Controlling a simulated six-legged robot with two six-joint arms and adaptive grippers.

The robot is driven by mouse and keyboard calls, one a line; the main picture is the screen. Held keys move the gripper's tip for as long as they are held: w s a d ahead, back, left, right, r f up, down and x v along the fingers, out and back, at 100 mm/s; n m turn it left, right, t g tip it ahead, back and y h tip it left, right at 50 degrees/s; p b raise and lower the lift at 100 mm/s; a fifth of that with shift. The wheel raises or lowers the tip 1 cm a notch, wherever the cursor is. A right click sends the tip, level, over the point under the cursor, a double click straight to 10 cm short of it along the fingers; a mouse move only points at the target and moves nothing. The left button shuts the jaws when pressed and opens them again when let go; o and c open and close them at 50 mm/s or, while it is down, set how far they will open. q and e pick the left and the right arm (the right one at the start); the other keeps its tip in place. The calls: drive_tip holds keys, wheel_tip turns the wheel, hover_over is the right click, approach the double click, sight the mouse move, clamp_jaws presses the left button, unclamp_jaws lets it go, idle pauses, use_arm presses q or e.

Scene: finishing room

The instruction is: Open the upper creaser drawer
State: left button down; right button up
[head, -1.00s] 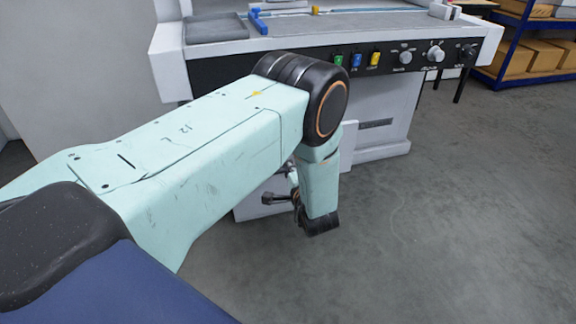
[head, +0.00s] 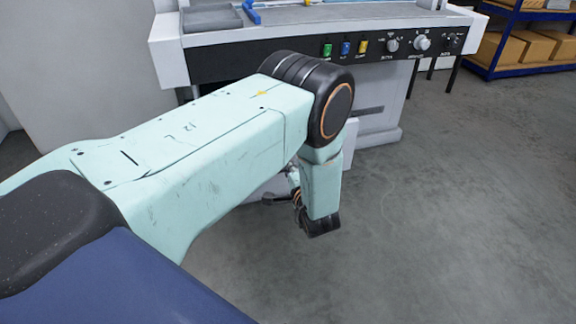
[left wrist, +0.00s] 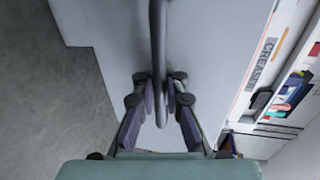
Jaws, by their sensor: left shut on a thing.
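The drawer front (left wrist: 215,45) is a plain pale panel with a long dark bar handle (left wrist: 158,35), seen close up in the left wrist view. My left gripper (left wrist: 160,78) is shut on this handle, with a finger on each side of the bar. Beyond the panel's right edge is a label strip (left wrist: 265,62) reading "CREASE", and colourful items (left wrist: 290,92) show beside it in a pale-walled space. In the head view, my left gripper (head: 285,197) is mostly hidden by my forearm. A little of the pale drawer front (head: 272,186) shows there. My right gripper is out of view.
The creaser (head: 400,75) stands ahead, with coloured buttons and knobs on its dark control strip (head: 385,47). A blue-framed shelf (head: 500,50) with cardboard boxes (head: 530,47) stands at the back right. The grey floor (head: 450,200) to the right is clear.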

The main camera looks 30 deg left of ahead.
use_arm(q)
drive_tip(key=shift+d+r, duration=0.2)
drive_tip(key=shift+d, duration=0.05)
idle(0.3)
drive_tip(key=c, duration=1.7)
unclamp_jaws()
drive_tip(key=shift+c, duration=0.2)
drive_tip(key=shift+o, duration=0.2)
drive_tip(key=shift+s+f, duration=0.1)
drive_tip(key=v, duration=0.7)
drive_tip(key=shift+d, duration=0.2)
drive_tip(key=shift+s, duration=0.1)
